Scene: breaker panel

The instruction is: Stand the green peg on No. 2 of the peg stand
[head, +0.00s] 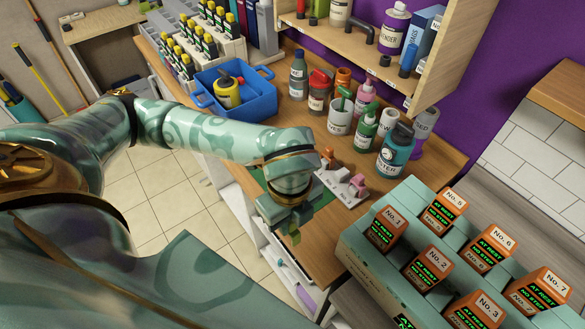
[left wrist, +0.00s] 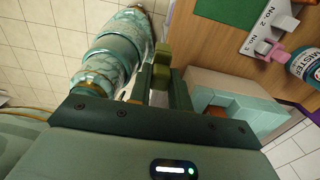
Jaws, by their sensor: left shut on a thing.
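My left gripper (head: 287,218) is shut on the green peg (head: 296,237) and holds it over the front edge of the wooden counter. The olive-green peg (left wrist: 162,53) also shows between the fingers in the left wrist view, partly hidden by them. The white peg stand (head: 340,189) is just right of and behind the gripper. An orange peg (head: 328,157) stands at its far end and a pink peg (head: 357,184) at its near end, by No. 3. No. 2, in the middle, shows no coloured peg. The stand (left wrist: 262,32) is at the upper right in the wrist view.
A green mat (head: 247,178) lies left of the stand. Several bottles and cups, including a teal bottle (head: 396,150), stand close behind it. Numbered orange-and-black units on a pale green panel (head: 372,262) are at right. A blue bin (head: 252,103) is farther left.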

